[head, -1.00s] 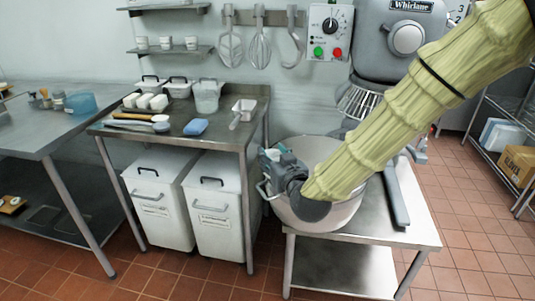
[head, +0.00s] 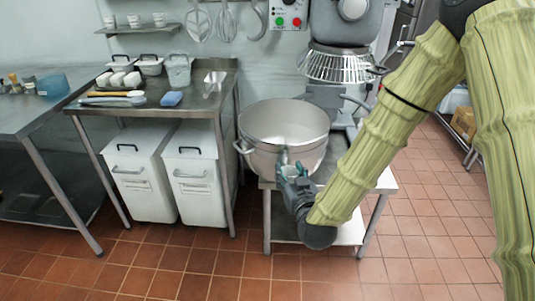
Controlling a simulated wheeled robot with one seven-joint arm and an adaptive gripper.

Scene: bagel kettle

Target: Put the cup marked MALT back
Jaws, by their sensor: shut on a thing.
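On the wall shelf (head: 170,29) at the upper left stand three small white cups (head: 109,21), (head: 134,20), (head: 158,19), apart from each other. Their labels are too small to read.
The bowl stands on a low steel table (head: 346,236) below the mixer (head: 345,40). A steel worktable (head: 205,113) left of it bears tubs, a tray, a scoop and a blue sponge (head: 171,99). Two white bins (head: 194,175) stand under it. The floor in front is clear.

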